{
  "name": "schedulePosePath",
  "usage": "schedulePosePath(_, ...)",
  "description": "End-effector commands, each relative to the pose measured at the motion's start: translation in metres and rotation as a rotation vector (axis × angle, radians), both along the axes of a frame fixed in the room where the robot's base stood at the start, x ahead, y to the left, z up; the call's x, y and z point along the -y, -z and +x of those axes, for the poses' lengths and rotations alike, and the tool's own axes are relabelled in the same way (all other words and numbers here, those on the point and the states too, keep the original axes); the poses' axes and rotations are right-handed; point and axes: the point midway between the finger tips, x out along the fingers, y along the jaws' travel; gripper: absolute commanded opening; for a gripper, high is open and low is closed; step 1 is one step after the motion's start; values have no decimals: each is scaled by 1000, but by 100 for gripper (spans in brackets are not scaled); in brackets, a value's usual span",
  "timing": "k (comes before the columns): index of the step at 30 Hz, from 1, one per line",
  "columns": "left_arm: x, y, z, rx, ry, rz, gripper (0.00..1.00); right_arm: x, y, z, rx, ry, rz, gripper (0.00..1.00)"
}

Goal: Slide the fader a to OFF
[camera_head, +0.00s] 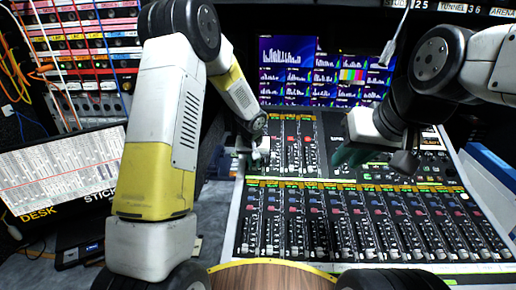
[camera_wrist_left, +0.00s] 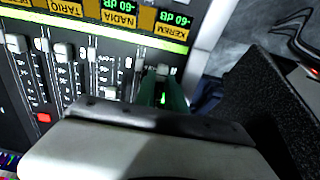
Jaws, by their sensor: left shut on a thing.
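The mixing console (camera_head: 232,225) fills the middle of the head view, with an upper and a lower bank of faders. My left gripper (camera_head: 256,160) is at the left end of the upper bank. In the left wrist view my left gripper (camera_wrist_left: 162,92) is shut on a fader cap (camera_wrist_left: 162,69) in the end strip, under the KEREM label (camera_wrist_left: 173,25). Its wrist body hides the lower part of that strip. I cannot read which fader is marked a, nor any OFF mark. My right gripper (camera_head: 350,154) hangs over the upper right of the console; its fingers are unclear.
Neighbouring fader caps (camera_wrist_left: 111,92) stand close beside the left gripper. Monitors (camera_head: 287,70) stand behind the console. A patch rack with cables (camera_head: 85,45) and a lit label sheet (camera_head: 60,172) are on the left. The lower fader bank (camera_head: 350,225) is clear of both grippers.

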Motion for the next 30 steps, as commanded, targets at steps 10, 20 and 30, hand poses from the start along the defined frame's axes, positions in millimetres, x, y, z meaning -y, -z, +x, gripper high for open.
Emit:
schedulePosePath(10, 0, 4, -7, -9, -2, 1, 18, 0, 0, 0, 0, 0, 0, 24)
schedulePosePath(20, 0, 2, -4, -3, -1, 0, 36, 0, 0, 0, 0, 0, 0, 24)
schedulePosePath(30, 0, -13, 33, 1, -3, -3, 36, 0, 0, 0, 0, 0, 0, 24)
